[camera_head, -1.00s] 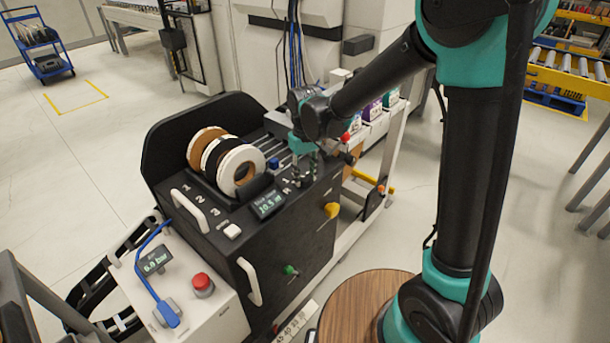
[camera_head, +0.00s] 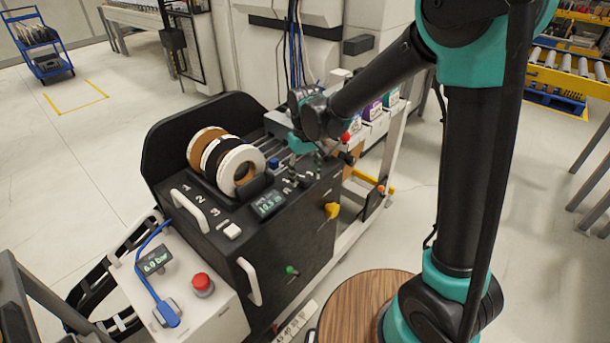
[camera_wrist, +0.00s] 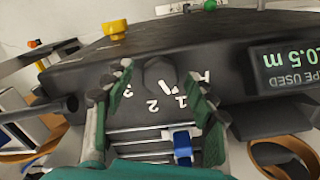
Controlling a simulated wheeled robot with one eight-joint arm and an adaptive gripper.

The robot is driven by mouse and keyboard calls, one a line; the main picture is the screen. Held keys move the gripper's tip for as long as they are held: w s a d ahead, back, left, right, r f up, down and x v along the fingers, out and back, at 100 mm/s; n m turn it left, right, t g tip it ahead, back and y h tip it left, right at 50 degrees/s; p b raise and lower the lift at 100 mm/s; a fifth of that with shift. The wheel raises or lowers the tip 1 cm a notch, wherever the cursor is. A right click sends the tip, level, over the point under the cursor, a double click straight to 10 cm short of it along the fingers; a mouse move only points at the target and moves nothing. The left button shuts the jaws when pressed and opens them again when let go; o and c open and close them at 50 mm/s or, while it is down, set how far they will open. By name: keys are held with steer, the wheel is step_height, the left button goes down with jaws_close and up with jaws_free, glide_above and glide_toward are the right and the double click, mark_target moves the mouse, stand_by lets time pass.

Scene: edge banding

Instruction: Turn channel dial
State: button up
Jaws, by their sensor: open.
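The channel dial (camera_wrist: 158,72) is a dark knob with a short white pointer mark, on the black panel in the wrist view. White labels R, 1, 2 and 3 are printed around it, and the pointer lies toward the 1. My gripper (camera_wrist: 158,78) is open, with one green ribbed finger to the left of the dial and the other to its right. I see a gap on both sides; contact is not evident. In the head view my gripper (camera_head: 303,152) is over the far right part of the black machine top, and the fingers are partly hidden.
The tape display (camera_head: 269,204) reads about 10.5 m, near edge-band rolls (camera_head: 240,170). A blue clamp (camera_wrist: 182,147) sits on metal rails close to my right finger. A yellow knob (camera_head: 332,210) and green knob (camera_head: 290,270) stick out of the machine's front. A red button (camera_head: 203,284) stands nearby.

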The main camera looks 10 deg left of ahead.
mark_target(305, 177)
step_height(305, 177, up, 12)
stand_by(0.6)
steer(key=s+d+f+m+t, duration=0.1)
steer(key=s+d+f+m, duration=0.1)
steer(key=d, duration=0.8)
steer(key=s+d+f+m+t, duration=0.1)
steer(key=s+d+f+m, duration=0.2)
steer(key=d, duration=0.8)
steer(key=s+d+f+m+t, duration=0.2)
steer(key=s+d+f, duration=0.4)
steer(key=d, duration=0.5)
step_height(305, 177, down, 3)
steer(key=shift+s+r, duration=0.2)
steer(key=shift+s, duration=0.05)
